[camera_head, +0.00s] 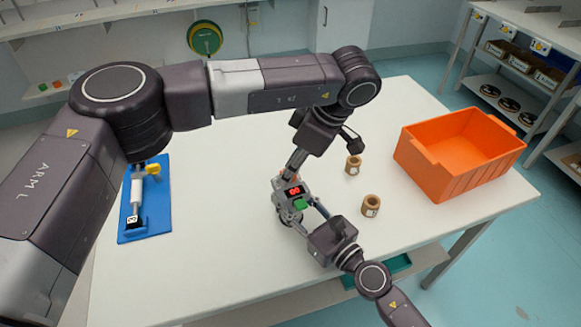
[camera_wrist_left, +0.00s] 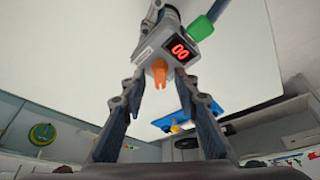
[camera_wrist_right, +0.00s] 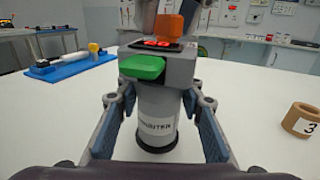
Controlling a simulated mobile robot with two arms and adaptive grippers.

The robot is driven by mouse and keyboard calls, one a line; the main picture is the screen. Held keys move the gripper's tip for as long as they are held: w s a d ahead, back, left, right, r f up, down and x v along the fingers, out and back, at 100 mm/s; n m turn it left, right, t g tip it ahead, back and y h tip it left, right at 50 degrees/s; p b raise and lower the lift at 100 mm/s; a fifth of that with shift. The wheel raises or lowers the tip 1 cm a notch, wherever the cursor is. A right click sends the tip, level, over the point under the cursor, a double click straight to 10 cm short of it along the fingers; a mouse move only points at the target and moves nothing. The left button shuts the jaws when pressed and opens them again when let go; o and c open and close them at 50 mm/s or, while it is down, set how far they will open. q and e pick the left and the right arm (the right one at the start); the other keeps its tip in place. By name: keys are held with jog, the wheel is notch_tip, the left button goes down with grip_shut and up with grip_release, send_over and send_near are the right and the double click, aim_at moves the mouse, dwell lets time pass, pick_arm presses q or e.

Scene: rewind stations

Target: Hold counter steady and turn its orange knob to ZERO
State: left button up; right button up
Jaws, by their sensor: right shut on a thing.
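The counter (camera_head: 287,209) stands upright on the white table, a grey cylinder with a boxy head. Its red display (camera_head: 294,191) seems to read 00, and a green button (camera_wrist_right: 142,67) sits on its side. The orange knob (camera_wrist_left: 159,72) is on the head and also shows in the right wrist view (camera_wrist_right: 168,27). My left gripper (camera_wrist_left: 158,78) comes from above with its fingers open on either side of the knob, with gaps showing. My right gripper (camera_wrist_right: 158,100) is shut on the counter's cylindrical body, from low at the side.
Two brown rings (camera_head: 353,165) (camera_head: 371,206) stand right of the counter. An orange bin (camera_head: 452,165) is at the table's right. A blue board (camera_head: 157,215) with a white and yellow device lies at the left. A teal tray (camera_head: 391,268) is below the front edge.

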pick_arm(q)
jog(key=shift+r, duration=0.1)
jog(key=v, duration=1.1)
jog(key=shift+d+r, duration=0.2)
jog(key=shift+r, duration=0.15)
jog(key=shift+s, duration=0.1)
pick_arm(e)
jog(key=o, duration=1.4)
jog(key=shift+c, duration=0.2)
